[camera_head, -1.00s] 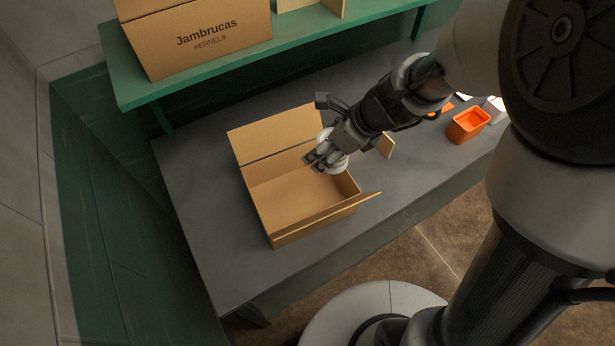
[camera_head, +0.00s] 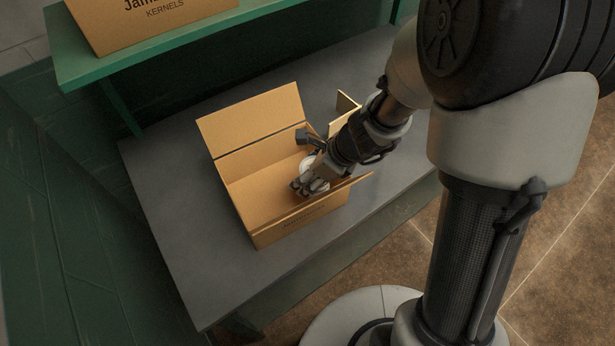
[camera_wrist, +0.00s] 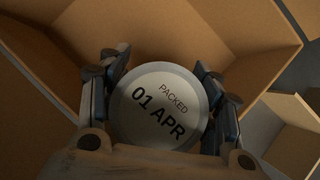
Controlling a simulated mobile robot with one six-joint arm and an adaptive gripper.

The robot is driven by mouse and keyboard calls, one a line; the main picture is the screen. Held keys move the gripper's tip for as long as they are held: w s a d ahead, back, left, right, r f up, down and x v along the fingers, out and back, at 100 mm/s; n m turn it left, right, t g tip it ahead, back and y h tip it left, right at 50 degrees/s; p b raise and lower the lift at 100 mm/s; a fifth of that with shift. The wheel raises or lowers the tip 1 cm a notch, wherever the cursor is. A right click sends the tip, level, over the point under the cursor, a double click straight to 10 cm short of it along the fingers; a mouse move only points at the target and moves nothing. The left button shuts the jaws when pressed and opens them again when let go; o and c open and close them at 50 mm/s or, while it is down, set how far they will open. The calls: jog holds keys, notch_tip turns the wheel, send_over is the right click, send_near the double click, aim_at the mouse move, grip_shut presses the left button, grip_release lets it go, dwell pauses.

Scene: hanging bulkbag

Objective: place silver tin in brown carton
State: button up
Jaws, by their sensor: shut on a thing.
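The silver tin (camera_wrist: 160,104) is round, with a lid marked "PACKED 01 APR". In the wrist view my gripper (camera_wrist: 158,85) has a finger on each side of the tin and is shut on it. In the head view my gripper (camera_head: 312,184) reaches into the open brown carton (camera_head: 244,205), and a little of the tin (camera_head: 307,165) shows beside the fingers. The carton stands on the grey table with its flaps spread. Its walls also show around the tin in the wrist view (camera_wrist: 190,30). Whether the tin touches the carton floor cannot be told.
A green shelf (camera_head: 150,55) runs behind the table and bears a closed carton (camera_head: 150,18) marked "KERNELS". The grey table (camera_head: 185,255) is bare to the left and front of the open carton. Carton flaps stand out around the opening.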

jog(key=shift+r, duration=0.15)
jog(key=shift+f+b, duration=0.55)
jog(key=shift+f, duration=0.1)
jog(key=o, duration=1.2)
jog(key=p+v, duration=0.7)
jog(key=v, duration=0.6)
jog(key=shift+a+r, duration=0.15)
jog(key=shift+r, duration=0.05)
jog(key=shift+r, duration=0.1)
